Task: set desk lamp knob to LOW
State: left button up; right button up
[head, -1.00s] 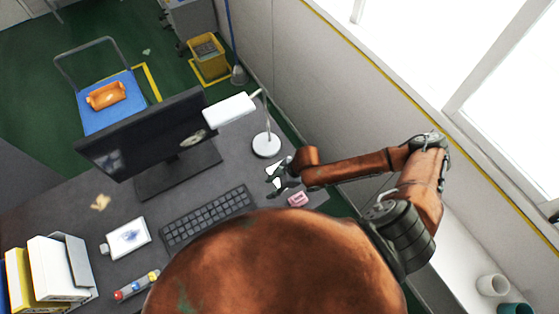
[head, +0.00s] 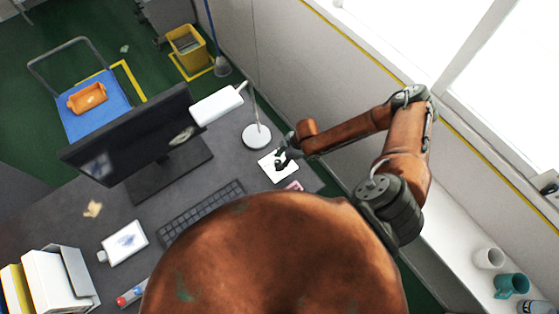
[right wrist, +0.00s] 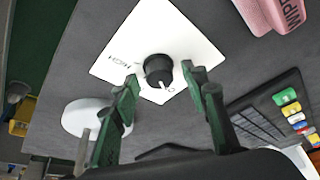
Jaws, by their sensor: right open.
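The desk lamp (head: 257,136) stands on the dark desk, with a round white base and a white head on a thin stem. Near its base lies a white plate (head: 267,165), which in the right wrist view (right wrist: 190,35) carries a black round knob (right wrist: 158,68). The knob has a white pointer mark towards the bottom of that picture. "HIGH" is printed left of it; a label below is partly hidden and unreadable. My right gripper (head: 283,157) is open over the plate; its fingers (right wrist: 164,82) appear on either side of the knob, contact unclear. My left gripper is not in view.
A pink block (right wrist: 275,14) lies beside the plate. A keyboard (head: 200,209), a monitor (head: 135,135) and a white box (head: 123,242) are on the desk. The window wall runs close along the right. Mugs (head: 488,258) stand on the sill.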

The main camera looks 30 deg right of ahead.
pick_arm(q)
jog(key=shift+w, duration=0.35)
pick_arm(e)
jog(key=shift+f, duration=0.1)
jog(key=shift+c, duration=0.6)
grip_shut()
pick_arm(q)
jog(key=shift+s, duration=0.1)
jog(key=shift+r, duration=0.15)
